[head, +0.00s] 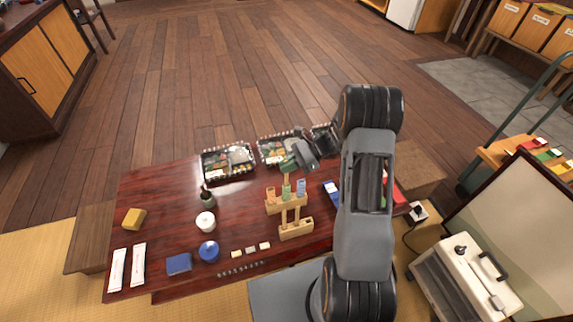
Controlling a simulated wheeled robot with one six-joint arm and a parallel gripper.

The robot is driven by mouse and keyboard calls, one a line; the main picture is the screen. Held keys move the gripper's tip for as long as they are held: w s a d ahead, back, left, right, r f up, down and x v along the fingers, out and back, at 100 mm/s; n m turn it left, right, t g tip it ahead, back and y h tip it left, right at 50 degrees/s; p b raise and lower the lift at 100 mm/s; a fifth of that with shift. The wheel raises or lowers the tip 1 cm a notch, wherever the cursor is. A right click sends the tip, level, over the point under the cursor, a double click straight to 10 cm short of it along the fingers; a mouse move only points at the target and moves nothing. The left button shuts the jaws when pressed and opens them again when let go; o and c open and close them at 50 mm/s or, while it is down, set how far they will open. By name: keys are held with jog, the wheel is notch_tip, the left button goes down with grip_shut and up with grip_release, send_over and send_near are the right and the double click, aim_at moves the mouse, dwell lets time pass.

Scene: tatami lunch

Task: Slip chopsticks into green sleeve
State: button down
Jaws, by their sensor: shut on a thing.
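A wooden stand (290,206) on the dark red table holds three small upright sleeves side by side. The green sleeve (286,192) is in the middle, between an orange sleeve (271,194) and a blue sleeve (301,187). My gripper (291,163) is just above and behind the green sleeve. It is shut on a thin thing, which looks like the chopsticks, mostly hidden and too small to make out. I cannot tell whether their tips are inside the green sleeve or above it.
Lunch boxes (228,162) line the table's far edge. A dark bottle (207,197), a white cup (205,222), a blue pot (209,251) and a yellow sponge (134,219) stand to the left. A lower wooden rack (296,230) is in front of the sleeves.

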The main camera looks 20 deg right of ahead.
jog(key=shift+f, duration=0.15)
jog(key=c, duration=0.7)
grip_release()
jog(key=shift+c, duration=0.2)
dwell(0.3)
dwell(0.3)
